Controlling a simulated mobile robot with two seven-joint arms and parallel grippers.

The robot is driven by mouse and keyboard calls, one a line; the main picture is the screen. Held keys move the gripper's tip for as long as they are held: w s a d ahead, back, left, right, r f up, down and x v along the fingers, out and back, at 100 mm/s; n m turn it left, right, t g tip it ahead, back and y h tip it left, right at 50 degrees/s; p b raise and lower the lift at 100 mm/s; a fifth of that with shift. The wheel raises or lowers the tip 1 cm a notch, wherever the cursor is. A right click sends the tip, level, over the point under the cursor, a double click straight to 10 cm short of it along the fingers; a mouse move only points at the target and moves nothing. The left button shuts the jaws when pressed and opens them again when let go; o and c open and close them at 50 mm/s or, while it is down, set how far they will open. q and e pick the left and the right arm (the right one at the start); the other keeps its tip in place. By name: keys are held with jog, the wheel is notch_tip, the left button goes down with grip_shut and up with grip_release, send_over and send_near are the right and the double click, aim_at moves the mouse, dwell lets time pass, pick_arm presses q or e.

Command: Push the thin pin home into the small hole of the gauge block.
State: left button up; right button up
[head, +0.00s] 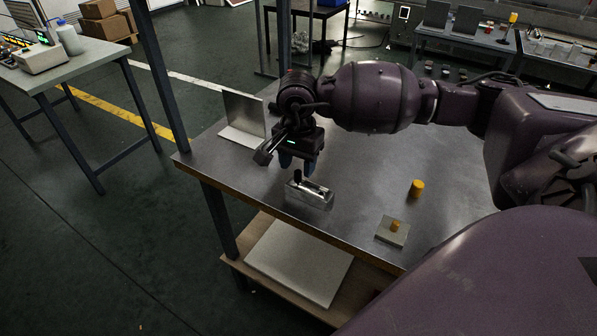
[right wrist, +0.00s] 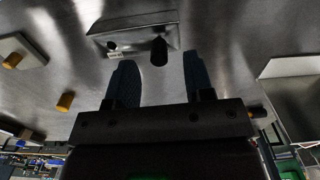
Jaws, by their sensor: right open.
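The gauge block (head: 318,202) is a shiny metal block on the table, and it also shows in the right wrist view (right wrist: 135,27). A dark pin (right wrist: 159,52) stands up from one end of its top face; I cannot tell how deep it sits. A dark opening (right wrist: 112,46) shows near the other end. My right gripper (head: 297,167) is above the block, pointing down. In the right wrist view its two blue fingers (right wrist: 162,75) are apart and empty, with the pin showing between and beyond their tips. My left gripper is not in view.
A brass-coloured cylinder (head: 416,188) stands on the table (head: 355,215). A small plate (head: 386,235) with a brass-coloured peg (head: 395,225) lies near the front edge. An upright metal plate (head: 244,112) stands at the back left. Bare tabletop surrounds the block.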

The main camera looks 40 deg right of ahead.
aim_at(298, 171)
notch_tip(298, 171, up, 6)
jog(key=shift+r, duration=0.1)
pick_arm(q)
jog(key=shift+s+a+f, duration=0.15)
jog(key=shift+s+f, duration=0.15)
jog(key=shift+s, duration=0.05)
pick_arm(e)
jog(key=shift+r, duration=0.7)
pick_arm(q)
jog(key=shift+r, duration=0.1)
pick_arm(e)
jog(key=shift+s, duration=0.1)
